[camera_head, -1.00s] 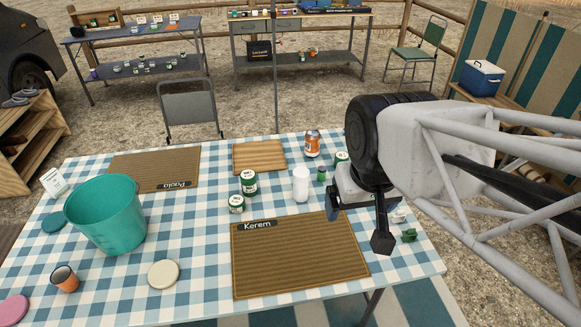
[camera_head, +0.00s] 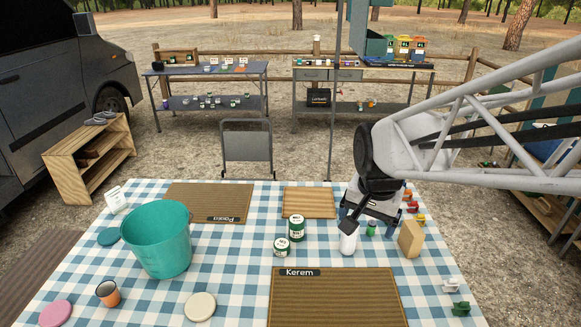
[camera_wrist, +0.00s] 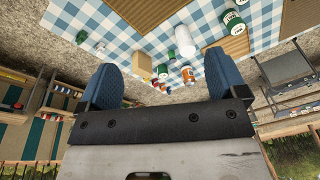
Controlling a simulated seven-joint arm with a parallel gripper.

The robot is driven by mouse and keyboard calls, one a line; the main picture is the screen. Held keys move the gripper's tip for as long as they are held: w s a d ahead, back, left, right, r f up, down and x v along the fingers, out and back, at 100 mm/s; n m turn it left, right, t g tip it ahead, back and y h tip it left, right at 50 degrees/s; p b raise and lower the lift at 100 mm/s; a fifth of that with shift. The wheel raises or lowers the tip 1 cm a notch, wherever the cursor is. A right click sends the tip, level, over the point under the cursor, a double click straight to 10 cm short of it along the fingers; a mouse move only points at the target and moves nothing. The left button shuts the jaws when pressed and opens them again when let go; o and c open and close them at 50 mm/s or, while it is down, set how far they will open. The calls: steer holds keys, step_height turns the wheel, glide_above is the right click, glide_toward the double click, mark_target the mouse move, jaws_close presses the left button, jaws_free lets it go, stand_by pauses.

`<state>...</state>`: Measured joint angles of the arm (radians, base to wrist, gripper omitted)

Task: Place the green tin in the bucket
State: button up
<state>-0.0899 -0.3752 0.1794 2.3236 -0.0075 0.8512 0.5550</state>
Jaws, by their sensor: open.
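Two green tins with white labels stand upright between the mats: a taller green tin (camera_head: 296,228) and a shorter green tin (camera_head: 282,247). A smaller green container (camera_head: 371,230) stands right of a white cylinder (camera_head: 348,243). The taller tin also shows in the wrist view (camera_wrist: 233,22). The teal bucket (camera_head: 158,243) stands upright at the table's left; I see nothing above its rim. My gripper (camera_head: 347,218) is over the table's back right, right of the two tins.
An orange can (camera_wrist: 187,73) and a wooden block (camera_head: 411,239) stand near my gripper. The Kerem mat (camera_head: 335,300) is bare. A chair (camera_head: 247,150) stands behind the table.

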steer(key=w+a+f+m, duration=0.3)
steer(key=w+a+f, duration=0.15)
steer(key=w, duration=0.45)
steer(key=m+g, duration=0.2)
steer(key=m, duration=0.7)
glide_above(282, 243)
steer(key=f, duration=2.2)
steer(key=shift+s+d+f, duration=0.15)
steer(key=shift+s+f, duration=0.15)
steer(key=shift+f, duration=0.05)
steer(key=shift+w+a+f, duration=0.15)
steer(key=shift+a+f, duration=0.1)
steer(key=shift+f, duration=0.05)
steer(key=shift+f, duration=1.3)
steer(key=shift+w+d+f, duration=0.15)
steer(key=shift+f, duration=2.45)
